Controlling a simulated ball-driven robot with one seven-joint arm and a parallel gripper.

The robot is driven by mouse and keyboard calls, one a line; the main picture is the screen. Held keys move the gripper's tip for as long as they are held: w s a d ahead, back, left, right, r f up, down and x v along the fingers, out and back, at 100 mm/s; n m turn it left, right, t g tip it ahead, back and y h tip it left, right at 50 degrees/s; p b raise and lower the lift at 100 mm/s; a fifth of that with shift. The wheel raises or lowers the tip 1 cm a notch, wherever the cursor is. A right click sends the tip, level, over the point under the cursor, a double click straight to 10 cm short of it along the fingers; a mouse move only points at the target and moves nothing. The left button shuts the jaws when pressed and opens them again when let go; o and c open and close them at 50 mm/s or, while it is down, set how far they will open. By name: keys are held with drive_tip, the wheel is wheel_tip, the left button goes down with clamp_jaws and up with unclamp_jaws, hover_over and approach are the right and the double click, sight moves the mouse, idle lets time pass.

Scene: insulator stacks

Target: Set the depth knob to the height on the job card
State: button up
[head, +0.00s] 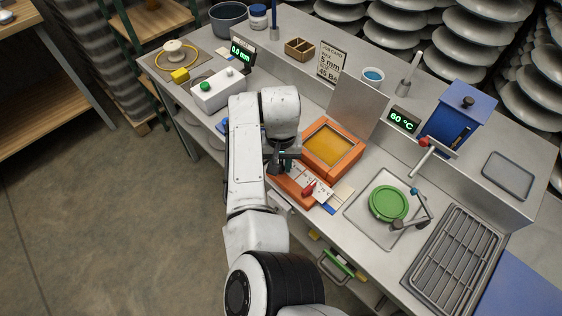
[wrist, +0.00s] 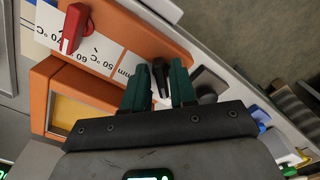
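The orange wax unit (head: 334,148) has a front panel with a white scale strip, and it also shows in the wrist view (wrist: 165,35). In the wrist view a black knob (wrist: 160,78) sits beside the "mm" end of the strip. My gripper (wrist: 160,86), with dark green fingertips, is open with one finger on each side of this knob; slight gaps seem to show. In the head view my gripper (head: 283,160) is over the panel and hides the knob. A green display (head: 240,53) reads 0.0 mm.
A red pointer knob (head: 308,188) stands on the same panel beside temperature marks. A second display (head: 403,120) reads 60 °C. A green disc (head: 388,203) on a plate, a blue box (head: 456,122) and a wire rack (head: 452,258) stand right. A white box (head: 218,91) stands left.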

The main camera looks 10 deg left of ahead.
clamp_jaws()
drive_tip(key=shift+m, duration=0.4)
drive_tip(key=m, duration=0.3)
drive_tip(key=shift+a, duration=0.1)
drive_tip(key=m, duration=0.4)
drive_tip(key=shift+w+a+m, duration=0.1)
drive_tip(key=shift+a+m, duration=0.1)
drive_tip(key=shift+m, duration=0.1)
drive_tip(key=m, duration=0.5)
drive_tip(key=shift+w+a, duration=0.15)
drive_tip(key=shift+w, duration=0.05)
drive_tip(key=shift+w+m, duration=0.15)
drive_tip(key=shift+m, duration=2.05)
drive_tip(key=shift+r, duration=0.1)
drive_tip(key=shift+o, duration=1.3)
unclamp_jaws()
